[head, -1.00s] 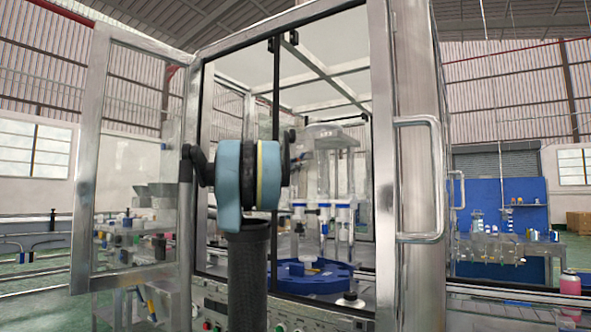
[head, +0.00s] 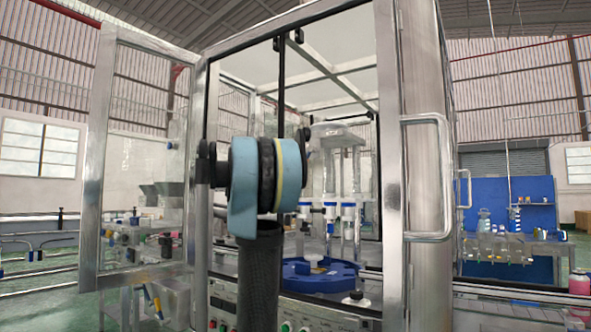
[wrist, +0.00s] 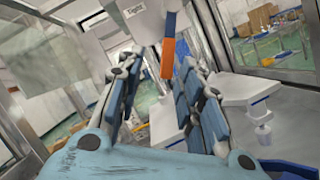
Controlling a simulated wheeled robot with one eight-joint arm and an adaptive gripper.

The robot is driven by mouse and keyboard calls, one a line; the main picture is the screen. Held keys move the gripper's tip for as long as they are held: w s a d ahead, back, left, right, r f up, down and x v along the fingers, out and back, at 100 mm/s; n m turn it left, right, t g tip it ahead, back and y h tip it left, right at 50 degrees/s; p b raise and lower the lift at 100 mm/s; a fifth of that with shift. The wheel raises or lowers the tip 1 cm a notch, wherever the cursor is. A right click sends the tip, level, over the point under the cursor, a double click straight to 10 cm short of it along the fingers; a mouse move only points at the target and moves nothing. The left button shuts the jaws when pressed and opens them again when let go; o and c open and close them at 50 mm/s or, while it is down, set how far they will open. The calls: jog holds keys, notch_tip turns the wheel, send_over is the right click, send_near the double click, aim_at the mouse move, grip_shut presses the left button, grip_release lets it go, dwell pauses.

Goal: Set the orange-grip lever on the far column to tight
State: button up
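The orange grip (wrist: 167,58) of the lever shows at the upper middle of the wrist view, hanging down from a white housing with a blue part above it. A "Tight" label (wrist: 134,12) is on the white housing, left of the lever. My gripper (wrist: 158,68) is open, with its blue-padded fingers spread to the left and right of the grip in the picture. I see no contact; how far the grip lies beyond the fingertips is unclear. In the head view my arm hides the gripper, and I cannot make out the lever.
A metal-framed enclosure (head: 394,200) stands ahead, its glass door (head: 96,170) swung open at the left. Inside are a blue round table (head: 318,277) and clear upright columns (head: 345,180). A white bracket (wrist: 248,88) is right of my fingers in the wrist view.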

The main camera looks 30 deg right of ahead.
jog(key=shift+v, duration=2.35)
